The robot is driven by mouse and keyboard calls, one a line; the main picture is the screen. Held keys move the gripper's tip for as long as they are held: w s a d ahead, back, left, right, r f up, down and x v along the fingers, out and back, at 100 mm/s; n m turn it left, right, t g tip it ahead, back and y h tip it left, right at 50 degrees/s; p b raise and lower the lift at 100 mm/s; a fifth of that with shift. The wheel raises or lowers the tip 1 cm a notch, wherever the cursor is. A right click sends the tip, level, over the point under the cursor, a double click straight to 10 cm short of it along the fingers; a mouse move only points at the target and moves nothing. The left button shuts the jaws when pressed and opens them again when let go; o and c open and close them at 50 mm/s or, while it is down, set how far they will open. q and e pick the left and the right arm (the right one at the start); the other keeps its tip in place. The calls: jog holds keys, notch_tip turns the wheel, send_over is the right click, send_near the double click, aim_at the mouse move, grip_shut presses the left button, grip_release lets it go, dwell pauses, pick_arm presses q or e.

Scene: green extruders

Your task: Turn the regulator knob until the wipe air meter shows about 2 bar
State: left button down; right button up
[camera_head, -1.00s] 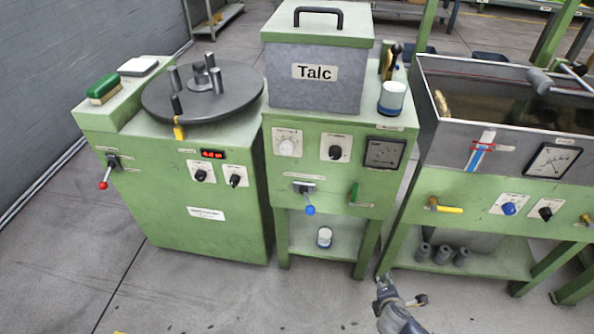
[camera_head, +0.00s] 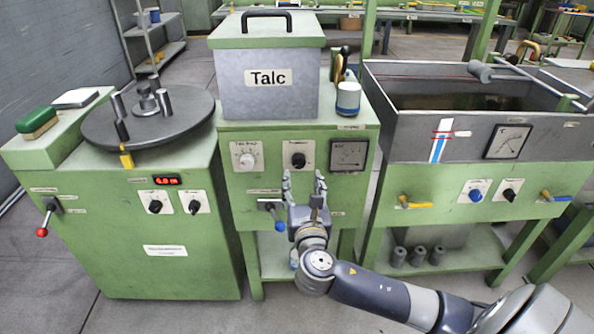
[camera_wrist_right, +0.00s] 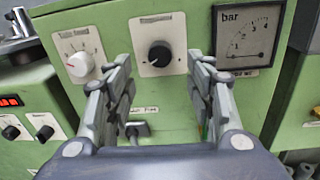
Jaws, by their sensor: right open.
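The black regulator knob (camera_head: 298,160) sits on a white plate in the middle of the talc station's green front panel. It also shows in the right wrist view (camera_wrist_right: 160,55), ahead of and between my fingers. The square dark-faced meter (camera_head: 348,155) is to its right; in the right wrist view the meter (camera_wrist_right: 248,35) is marked "bar", and its exact needle reading is too small to tell. My right gripper (camera_head: 305,180) is open and empty, just below and in front of the knob, apart from it. My left gripper is not in view.
A white dial (camera_head: 245,157) is left of the knob. A blue-tipped lever (camera_head: 279,222) hangs below the panel, close to my right gripper. The talc box (camera_head: 268,85) stands above. A round turntable machine (camera_head: 150,120) is left, a water trough (camera_head: 420,145) right.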

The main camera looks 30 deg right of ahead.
aim_at(299, 163)
jog(key=x, duration=0.6)
jog(key=shift+w+d+b, duration=0.15)
jog(key=shift+b, duration=0.15)
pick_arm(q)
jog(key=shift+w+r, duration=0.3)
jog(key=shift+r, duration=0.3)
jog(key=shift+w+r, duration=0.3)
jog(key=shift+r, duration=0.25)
pick_arm(e)
jog(key=shift+c, duration=0.3)
jog(key=c, duration=1)
